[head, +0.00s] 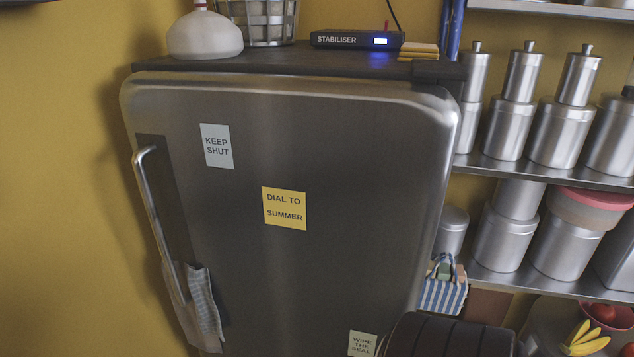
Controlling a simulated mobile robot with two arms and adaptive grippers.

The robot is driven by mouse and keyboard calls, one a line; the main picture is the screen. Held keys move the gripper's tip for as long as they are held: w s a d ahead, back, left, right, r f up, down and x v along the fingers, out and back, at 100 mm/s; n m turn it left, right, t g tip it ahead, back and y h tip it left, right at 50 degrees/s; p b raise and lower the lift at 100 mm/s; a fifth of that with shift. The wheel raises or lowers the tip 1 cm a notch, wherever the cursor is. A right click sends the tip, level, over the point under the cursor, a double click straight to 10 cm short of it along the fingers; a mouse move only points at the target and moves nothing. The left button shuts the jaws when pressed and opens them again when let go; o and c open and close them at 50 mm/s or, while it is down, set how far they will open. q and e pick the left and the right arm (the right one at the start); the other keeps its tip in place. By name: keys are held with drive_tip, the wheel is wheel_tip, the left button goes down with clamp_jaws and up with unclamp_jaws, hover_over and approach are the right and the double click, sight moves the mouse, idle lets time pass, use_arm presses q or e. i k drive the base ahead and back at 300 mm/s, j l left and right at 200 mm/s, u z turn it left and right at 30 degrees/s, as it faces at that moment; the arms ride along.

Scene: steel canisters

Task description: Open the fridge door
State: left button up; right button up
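The fridge (330,130) stands in the middle of the head view, with a steel-grey door that looks shut. Its long metal handle (155,215) runs down the left side of the door. A checked cloth (203,305) hangs at the lower end of the handle and hides part of it. A dark ribbed rounded part at the bottom right looks like my own arm and covers the door's lower right corner. Neither gripper's fingers show in this view.
A stabiliser box (357,40), a white rounded vessel (205,36) and a basket (262,20) stand on the fridge top. Shelves of steel canisters (565,135) stand close on the right. A striped bag (443,293) hangs beside the fridge. Yellow wall lies left.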

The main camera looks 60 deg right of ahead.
sight(289, 215)
drive_tip(key=z, duration=1.45)
